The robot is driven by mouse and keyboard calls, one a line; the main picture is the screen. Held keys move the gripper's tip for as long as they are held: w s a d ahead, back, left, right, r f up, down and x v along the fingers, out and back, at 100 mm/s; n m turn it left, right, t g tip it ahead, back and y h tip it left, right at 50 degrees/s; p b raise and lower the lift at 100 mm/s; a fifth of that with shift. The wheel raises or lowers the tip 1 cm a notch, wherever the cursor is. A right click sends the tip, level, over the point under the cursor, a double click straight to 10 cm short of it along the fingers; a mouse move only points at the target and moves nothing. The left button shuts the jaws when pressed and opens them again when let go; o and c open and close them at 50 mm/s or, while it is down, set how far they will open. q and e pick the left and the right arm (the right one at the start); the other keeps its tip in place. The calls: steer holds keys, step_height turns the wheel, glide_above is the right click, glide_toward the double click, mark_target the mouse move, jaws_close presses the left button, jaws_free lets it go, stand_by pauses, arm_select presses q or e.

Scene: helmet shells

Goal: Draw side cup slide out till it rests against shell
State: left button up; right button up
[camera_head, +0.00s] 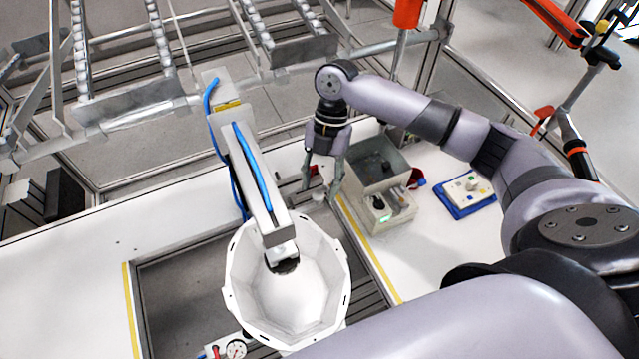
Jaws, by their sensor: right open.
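The helmet shell (298,298) is a white, faceted, open bowl at the lower middle of the head view. My right gripper (320,186) points down just beyond the shell's far rim, with its two fingers apart. A small pale part (318,196) lies at the fingertips, close to the far rim. It may be the side cup slide, but it is too small to tell, and I cannot tell whether the fingers touch it or whether it touches the shell. My left gripper is not in view.
A grey post with a blue hose (252,175) reaches over the shell into its opening. White table (70,270) is clear at left.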

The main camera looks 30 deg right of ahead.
steer(key=shift+s+a+f, duration=0.15)
steer(key=shift+a+f, duration=0.15)
steer(key=shift+f, duration=0.5)
steer(key=shift+c, duration=1.4)
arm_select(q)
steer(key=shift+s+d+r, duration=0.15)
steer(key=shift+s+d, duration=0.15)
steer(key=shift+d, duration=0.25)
arm_select(e)
jaws_close()
